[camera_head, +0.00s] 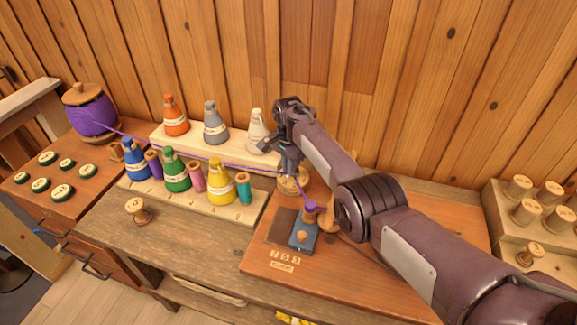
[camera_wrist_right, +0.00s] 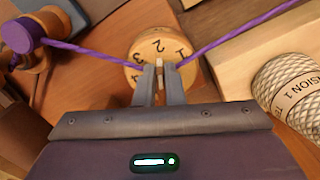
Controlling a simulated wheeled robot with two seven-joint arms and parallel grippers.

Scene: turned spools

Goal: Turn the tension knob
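The tension knob (camera_head: 294,183) is a round wooden dial on the workbench, partly hidden by my right gripper in the head view. In the right wrist view the knob (camera_wrist_right: 148,50) shows its face with dark numerals and a narrow raised grip. My right gripper (camera_wrist_right: 160,70) points down at the dial, its two fingers close together on either side of that grip, seemingly touching it. It also shows in the head view (camera_head: 289,164). A purple thread (camera_wrist_right: 226,46) runs past the knob. My left gripper is not in view.
A big purple spool (camera_head: 90,112) stands at left. Cone spools, such as the grey one (camera_head: 215,122), stand on racks left of the knob. A small purple winding (camera_head: 309,205) sits by a blue block (camera_head: 302,232). A ribbed cone (camera_wrist_right: 290,92) is right in the wrist view.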

